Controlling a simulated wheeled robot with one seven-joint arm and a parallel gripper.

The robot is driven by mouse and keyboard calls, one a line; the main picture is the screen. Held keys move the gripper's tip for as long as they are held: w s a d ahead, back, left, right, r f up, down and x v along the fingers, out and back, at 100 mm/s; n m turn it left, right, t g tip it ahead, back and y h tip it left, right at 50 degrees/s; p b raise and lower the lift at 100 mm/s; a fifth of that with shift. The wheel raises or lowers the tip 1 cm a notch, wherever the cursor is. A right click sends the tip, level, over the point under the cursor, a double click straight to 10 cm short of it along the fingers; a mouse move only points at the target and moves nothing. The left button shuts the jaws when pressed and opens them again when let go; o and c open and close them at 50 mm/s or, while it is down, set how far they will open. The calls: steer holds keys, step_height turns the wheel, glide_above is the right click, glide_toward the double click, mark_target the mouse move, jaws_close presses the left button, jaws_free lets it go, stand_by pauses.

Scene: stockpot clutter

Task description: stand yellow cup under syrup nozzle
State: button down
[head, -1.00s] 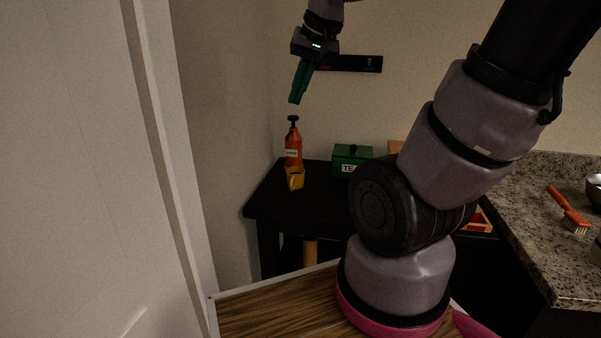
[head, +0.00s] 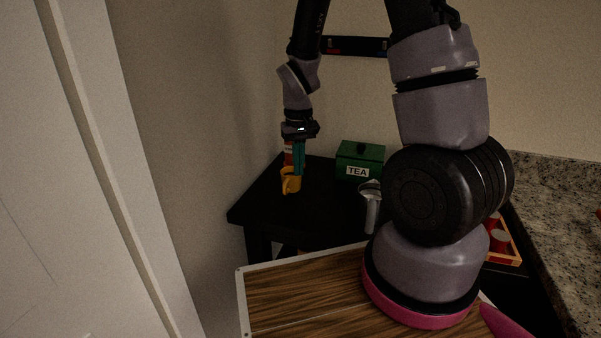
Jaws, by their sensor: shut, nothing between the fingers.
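The yellow cup (head: 290,182) stands on the black table at the left, with its handle toward me. The orange syrup bottle (head: 288,158) is just behind it and mostly hidden by my gripper; its nozzle is hidden too. My gripper (head: 299,173) points down at the cup's right side, its green fingers shut and empty. The fingertips overlap the cup's rim in the picture; I cannot tell whether they touch it. Whether the cup is under the nozzle cannot be seen.
A green tea box (head: 359,160) stands to the right on the black table (head: 262,214). A metal scoop-like object (head: 371,203) is at the table's right part, beside my arm. A granite counter (head: 560,215) is at the right, with a crate of red items (head: 502,243) beside it.

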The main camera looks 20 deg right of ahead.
mark_target(288, 174)
step_height(288, 174, down, 9)
steer(key=shift+s+d+r, duration=0.1)
steer(key=shift+r, duration=0.1)
steer(key=w, duration=0.3)
steer(key=shift+w+f, duration=0.1)
steer(key=shift+f, duration=0.1)
steer(key=shift+w, duration=0.45)
steer(key=w, duration=0.7)
steer(key=shift+w+a, duration=0.2)
steer(key=shift+a, duration=0.15)
steer(key=shift+s, duration=0.1)
